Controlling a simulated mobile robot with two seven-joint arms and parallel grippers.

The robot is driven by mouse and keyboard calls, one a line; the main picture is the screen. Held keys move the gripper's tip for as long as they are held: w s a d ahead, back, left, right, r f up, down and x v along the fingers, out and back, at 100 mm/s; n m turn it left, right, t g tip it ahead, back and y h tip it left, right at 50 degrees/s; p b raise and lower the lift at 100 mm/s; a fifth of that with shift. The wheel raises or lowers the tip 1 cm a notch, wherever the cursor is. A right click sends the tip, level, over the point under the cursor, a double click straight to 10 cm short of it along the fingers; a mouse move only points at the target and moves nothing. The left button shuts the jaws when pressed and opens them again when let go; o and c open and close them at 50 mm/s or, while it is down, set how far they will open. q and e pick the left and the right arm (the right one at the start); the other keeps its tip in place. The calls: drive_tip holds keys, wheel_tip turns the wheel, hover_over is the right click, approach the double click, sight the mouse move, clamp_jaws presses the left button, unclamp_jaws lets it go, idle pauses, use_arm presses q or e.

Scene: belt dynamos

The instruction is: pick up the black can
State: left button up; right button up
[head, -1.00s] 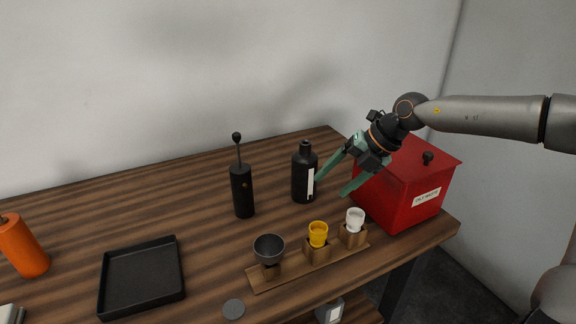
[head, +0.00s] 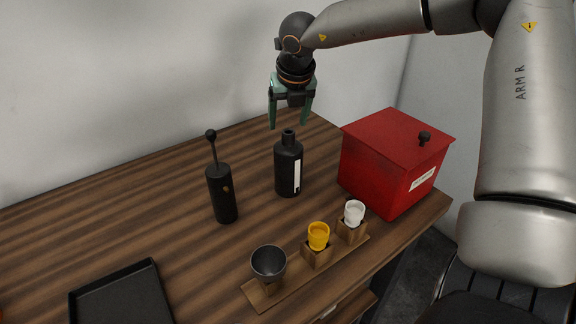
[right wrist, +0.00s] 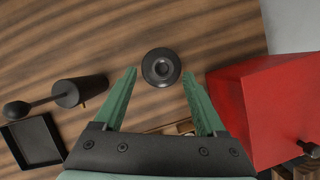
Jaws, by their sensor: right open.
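The black can (head: 287,170) stands upright on the wooden table, bottle-shaped with a narrow neck and a white label on its side. In the right wrist view the black can (right wrist: 161,67) is seen from above, its round top between and just beyond the fingertips. My right gripper (head: 288,126) points down above the can's neck, with its green fingers apart and nothing held. The fingers also show in the right wrist view (right wrist: 159,73). Whether a finger touches the can cannot be told. My left gripper is not in view.
A black cylinder with a ball-tipped rod (head: 222,195) stands left of the can. A red box with a lid (head: 385,165) is close on the right. A wooden rack (head: 290,285) holding small cups is in front. A black tray (head: 120,295) lies front left.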

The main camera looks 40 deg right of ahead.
sight(289, 133)
drive_tip(key=x, duration=0.2)
drive_tip(key=p+x, duration=0.1)
drive_tip(key=x, duration=0.1)
drive_tip(key=shift+s+d+f, duration=0.1)
drive_tip(key=shift+s+d, duration=0.1)
drive_tip(key=shift+s, duration=0.05)
drive_tip(key=shift+w+d+f, duration=0.1)
drive_tip(key=shift+w+f, duration=0.1)
drive_tip(key=shift+f, duration=0.35)
drive_tip(key=shift+s, duration=0.1)
clamp_jaws()
drive_tip(key=shift+f, duration=0.15)
idle(0.5)
